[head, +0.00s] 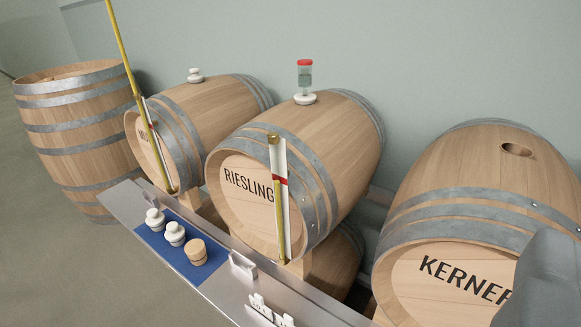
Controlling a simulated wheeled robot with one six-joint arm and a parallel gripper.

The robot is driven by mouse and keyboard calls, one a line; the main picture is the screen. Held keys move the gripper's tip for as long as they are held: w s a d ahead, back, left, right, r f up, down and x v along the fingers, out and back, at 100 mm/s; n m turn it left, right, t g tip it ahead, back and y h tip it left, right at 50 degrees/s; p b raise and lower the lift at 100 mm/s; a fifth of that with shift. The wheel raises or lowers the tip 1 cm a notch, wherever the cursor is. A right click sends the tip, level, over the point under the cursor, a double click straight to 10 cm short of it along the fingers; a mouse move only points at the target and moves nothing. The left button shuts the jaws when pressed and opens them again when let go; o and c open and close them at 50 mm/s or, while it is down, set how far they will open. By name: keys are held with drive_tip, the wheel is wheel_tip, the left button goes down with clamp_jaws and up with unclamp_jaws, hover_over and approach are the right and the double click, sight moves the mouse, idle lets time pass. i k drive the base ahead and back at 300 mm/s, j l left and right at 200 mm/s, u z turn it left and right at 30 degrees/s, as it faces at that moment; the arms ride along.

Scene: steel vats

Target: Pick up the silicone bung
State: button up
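Two white bungs, which look like silicone, stand on a blue mat (150,238) at the lower left: a left white bung (155,220) and a right white bung (175,234). Each has a narrower knob on top. A tan wooden bung (195,252) stands just right of them on the same mat. Another white bung (195,76) sits on top of the left lying barrel. My gripper's fingers do not show. A plain grey shape at the lower right edge covers part of the KERNER barrel; I cannot tell what it is.
The mat lies on a narrow metal shelf (225,290) with small brackets. Behind it lie the RIESLING barrel (320,140), topped by a red-capped airlock (305,75), and the KERNER barrel (460,180) with an open hole (517,150). Upright sight tubes (280,200) stand close behind the shelf.

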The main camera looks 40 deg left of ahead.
sight(174, 234)
drive_tip(key=u, duration=1.85)
